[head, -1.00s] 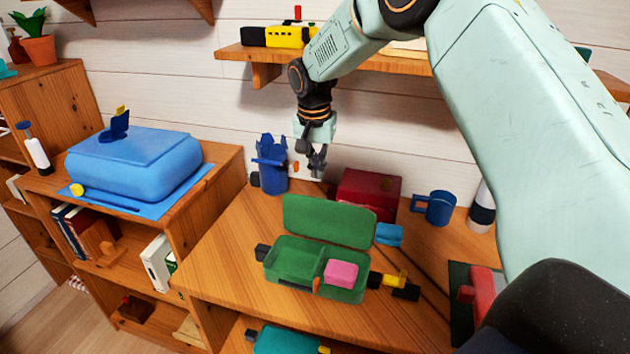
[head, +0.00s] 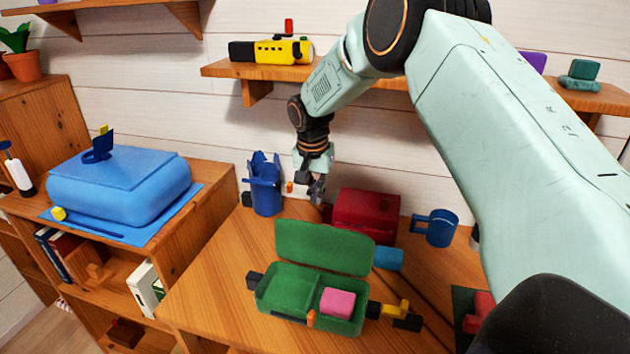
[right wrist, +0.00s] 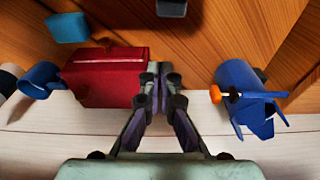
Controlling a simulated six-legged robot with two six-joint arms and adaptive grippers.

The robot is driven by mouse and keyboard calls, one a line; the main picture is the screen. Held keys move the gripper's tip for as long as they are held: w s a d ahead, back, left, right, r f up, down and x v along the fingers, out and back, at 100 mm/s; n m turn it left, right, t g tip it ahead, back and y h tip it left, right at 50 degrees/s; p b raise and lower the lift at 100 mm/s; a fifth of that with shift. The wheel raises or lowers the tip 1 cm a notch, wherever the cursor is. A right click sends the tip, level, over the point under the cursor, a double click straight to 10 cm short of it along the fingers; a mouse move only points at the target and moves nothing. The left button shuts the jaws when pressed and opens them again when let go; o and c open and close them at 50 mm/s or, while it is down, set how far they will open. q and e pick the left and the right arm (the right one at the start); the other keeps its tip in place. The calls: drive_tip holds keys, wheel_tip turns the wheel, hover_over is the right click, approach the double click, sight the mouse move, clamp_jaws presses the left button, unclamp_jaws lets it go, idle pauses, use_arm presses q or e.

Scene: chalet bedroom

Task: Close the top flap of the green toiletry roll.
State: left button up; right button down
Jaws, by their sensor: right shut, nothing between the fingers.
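The green toiletry roll (head: 290,290) lies open on the wooden desk in the head view. Its top flap (head: 325,247) stands up along the back edge, tilted slightly back. A pink block (head: 337,303) sits in its right compartment; the left compartment looks empty. My right gripper (head: 317,197) is shut and empty, pointing down behind the flap, between the blue cup and the red box. In the right wrist view its fingers (right wrist: 160,75) are together, beside the red box, and the green roll does not show there. My left gripper is not in view.
A red box (head: 367,215) stands right behind the flap, with a blue mug (head: 435,228) further right. A blue cup with pointed rim (head: 264,185) stands left of the gripper. A light-blue block (head: 389,258) lies beside the flap. A shelf (head: 375,86) hangs above.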

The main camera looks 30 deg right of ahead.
drive_tip(key=s+a+f, duration=0.2)
drive_tip(key=f, duration=0.1)
drive_tip(key=shift+a+p, duration=0.35)
drive_tip(key=shift+a, duration=0.05)
drive_tip(key=shift+d, duration=0.1)
drive_tip(key=shift+r, duration=0.1)
idle(0.3)
